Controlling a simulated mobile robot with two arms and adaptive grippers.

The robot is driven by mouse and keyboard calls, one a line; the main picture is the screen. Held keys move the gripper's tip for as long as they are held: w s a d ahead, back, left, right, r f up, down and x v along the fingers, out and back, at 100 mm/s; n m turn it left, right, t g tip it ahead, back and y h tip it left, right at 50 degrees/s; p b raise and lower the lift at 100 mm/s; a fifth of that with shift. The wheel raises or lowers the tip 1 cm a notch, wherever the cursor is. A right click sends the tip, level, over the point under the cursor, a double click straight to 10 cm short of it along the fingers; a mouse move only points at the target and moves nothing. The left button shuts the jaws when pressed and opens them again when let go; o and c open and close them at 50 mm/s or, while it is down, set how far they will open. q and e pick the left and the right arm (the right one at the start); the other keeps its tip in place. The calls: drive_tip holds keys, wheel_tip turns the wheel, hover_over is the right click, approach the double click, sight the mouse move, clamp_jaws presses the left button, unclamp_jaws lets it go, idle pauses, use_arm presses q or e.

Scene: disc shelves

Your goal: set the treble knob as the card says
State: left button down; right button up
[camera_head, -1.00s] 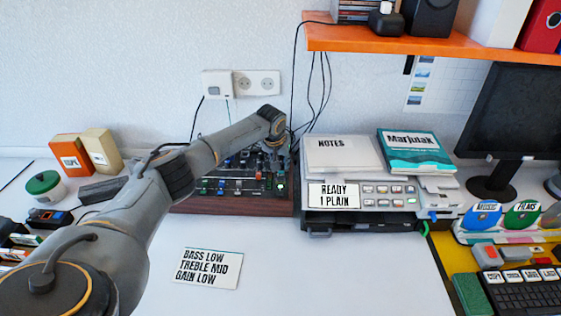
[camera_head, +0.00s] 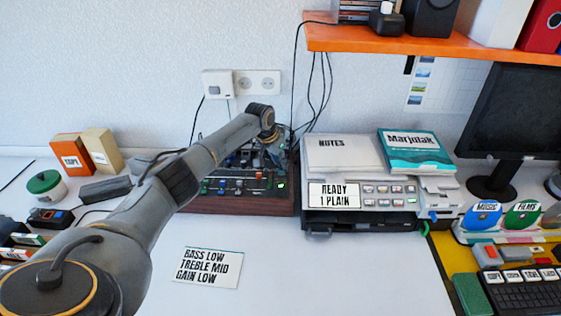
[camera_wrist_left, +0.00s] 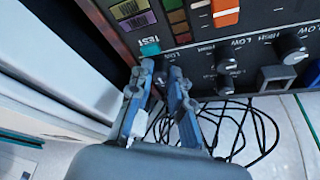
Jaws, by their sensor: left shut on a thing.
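The white card (camera_head: 208,267) lies on the desk in front and reads BASS LOW, TREBLE MID, GAIN LOW. The dark mixer panel (camera_head: 236,203) with a wooden front stands behind it. In the wrist view the panel (camera_wrist_left: 200,55) shows a teal TEST button (camera_wrist_left: 150,49), an orange slider (camera_wrist_left: 226,12) and dark knobs (camera_wrist_left: 228,64) with LOW and HIGH marks. My left gripper (camera_wrist_left: 162,76) is at the panel, shut on a small knob whose name I cannot read. It also shows in the head view (camera_head: 277,150), partly hidden by the wrist. My right gripper is out of view.
A printer (camera_head: 375,200) reading READY 1 PLAIN stands close to the right of the panel, with notes and a book on top. Black cables (camera_wrist_left: 245,125) lie behind the panel. The white desk (camera_head: 330,270) is clear right of the card.

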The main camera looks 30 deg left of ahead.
use_arm(q)
drive_tip(key=c, duration=1.5)
unclamp_jaws()
drive_tip(key=v, duration=1.2)
